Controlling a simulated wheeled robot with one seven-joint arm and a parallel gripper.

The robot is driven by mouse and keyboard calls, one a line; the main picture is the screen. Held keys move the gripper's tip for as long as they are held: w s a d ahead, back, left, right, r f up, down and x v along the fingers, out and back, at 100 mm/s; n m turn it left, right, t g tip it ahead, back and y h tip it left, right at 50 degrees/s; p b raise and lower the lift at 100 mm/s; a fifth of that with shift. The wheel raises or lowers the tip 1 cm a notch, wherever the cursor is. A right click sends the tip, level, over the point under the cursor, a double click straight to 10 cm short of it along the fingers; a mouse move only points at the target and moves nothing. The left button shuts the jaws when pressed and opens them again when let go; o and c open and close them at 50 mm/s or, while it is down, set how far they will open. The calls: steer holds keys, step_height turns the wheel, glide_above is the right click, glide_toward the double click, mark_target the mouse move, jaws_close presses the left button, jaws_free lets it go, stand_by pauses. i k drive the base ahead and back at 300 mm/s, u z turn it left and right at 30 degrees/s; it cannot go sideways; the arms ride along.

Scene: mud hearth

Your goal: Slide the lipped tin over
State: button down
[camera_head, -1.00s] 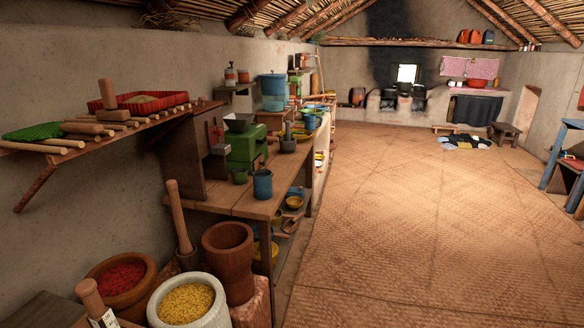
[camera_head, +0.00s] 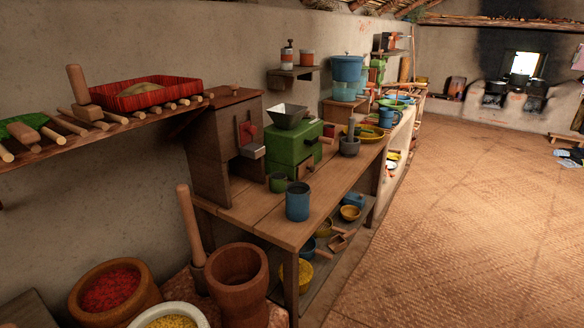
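A blue cylindrical tin (camera_head: 297,202) stands upright near the front edge of the wooden bench (camera_head: 243,212). A smaller green cup (camera_head: 277,183) stands just behind it to the left, in front of a green mill (camera_head: 290,149) with a metal hopper (camera_head: 287,115). I cannot tell for sure which vessel is the lipped tin; the blue one is the most tin-like on the bench top. My gripper is not in view.
A grey mortar (camera_head: 349,146) and a yellow dish (camera_head: 366,133) stand farther along the bench. Bowls sit on its lower shelf. A tall wooden mortar (camera_head: 237,276) and a pot of red stuff (camera_head: 112,290) stand at front left. The woven floor (camera_head: 450,215) at right is clear.

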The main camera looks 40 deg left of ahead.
mark_target(278, 183)
steer(key=z, duration=0.05)
steer(key=i, duration=2.65)
steer(key=u, duration=3.85)
steer(key=i, duration=1)
steer(key=u, duration=0.05)
